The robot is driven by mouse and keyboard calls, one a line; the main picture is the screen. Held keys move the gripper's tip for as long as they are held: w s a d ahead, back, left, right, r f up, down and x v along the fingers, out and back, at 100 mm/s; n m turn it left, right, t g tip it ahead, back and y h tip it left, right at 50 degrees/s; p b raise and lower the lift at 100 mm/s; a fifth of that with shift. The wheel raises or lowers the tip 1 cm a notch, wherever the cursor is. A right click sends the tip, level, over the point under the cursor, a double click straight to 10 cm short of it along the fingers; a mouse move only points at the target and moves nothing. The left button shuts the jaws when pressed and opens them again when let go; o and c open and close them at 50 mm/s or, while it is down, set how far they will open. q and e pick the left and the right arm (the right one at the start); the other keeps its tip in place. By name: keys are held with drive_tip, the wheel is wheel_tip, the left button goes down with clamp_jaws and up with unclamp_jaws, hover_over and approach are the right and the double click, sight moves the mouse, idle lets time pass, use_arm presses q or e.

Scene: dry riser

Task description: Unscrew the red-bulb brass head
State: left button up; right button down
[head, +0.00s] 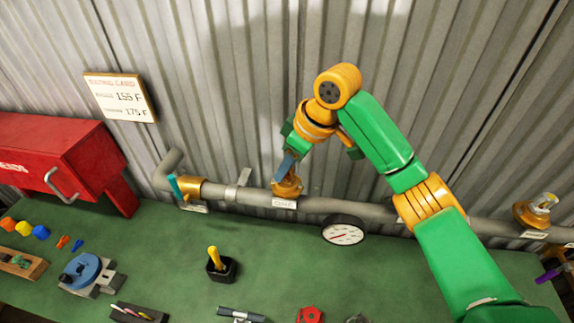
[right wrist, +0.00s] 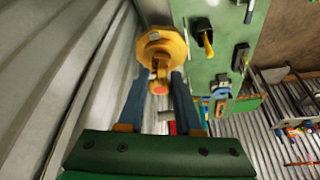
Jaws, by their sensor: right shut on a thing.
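A grey pipe (head: 330,206) runs along the corrugated wall and carries several brass fittings. My right gripper (head: 286,165) reaches down to the middle brass fitting (head: 287,187), which has a small white label below it. In the right wrist view my right gripper (right wrist: 157,76) has its two blue fingers shut on the sides of a brass head (right wrist: 158,62). A small red bulb (right wrist: 158,87) shows between the fingers, on the near end of that head. The head appears seated on its wider octagonal brass base (right wrist: 161,42). My left gripper is in neither view.
A teal-handled brass valve (head: 189,188) is left on the pipe; another brass fitting (head: 536,211) is far right, beyond my arm. The green bench (head: 180,250) holds a black cup (head: 221,267), a blue disc fixture (head: 86,270) and small parts.

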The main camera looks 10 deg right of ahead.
drive_tip(key=n+g, duration=0.1)
drive_tip(key=n, duration=0.2)
drive_tip(key=n+g, duration=0.1)
drive_tip(key=n, duration=0.1)
drive_tip(key=shift+n+y, duration=0.4)
drive_tip(key=c, duration=0.5)
unclamp_jaws()
